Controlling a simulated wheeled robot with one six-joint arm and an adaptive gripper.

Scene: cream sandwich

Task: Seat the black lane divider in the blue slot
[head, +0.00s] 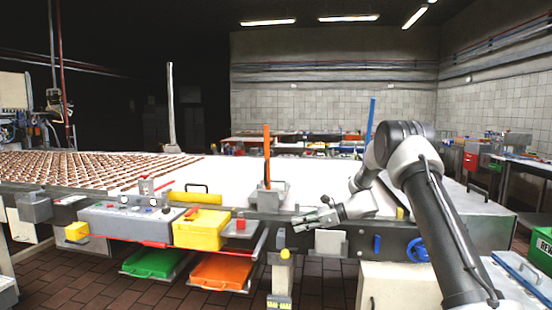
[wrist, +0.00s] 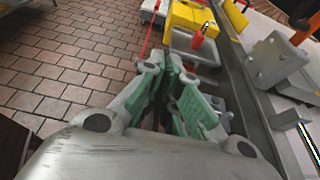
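My gripper (head: 316,219) hangs in front of the conveyor's near side, right of the orange post. A black handle-like piece (head: 197,186) shows over a yellow bar on the belt's near edge, left of the orange post. A dark piece with a yellow edge (head: 401,212) shows partly behind my arm. I cannot tell which is the black lane divider.
An orange post (head: 267,155) stands in a grey bracket (head: 272,194) at the belt edge. A yellow bin (head: 201,229) and a control box (head: 125,222) line the near side. Green (head: 153,263) and orange (head: 221,271) trays sit below. The middle belt is clear; brown pieces cover its left.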

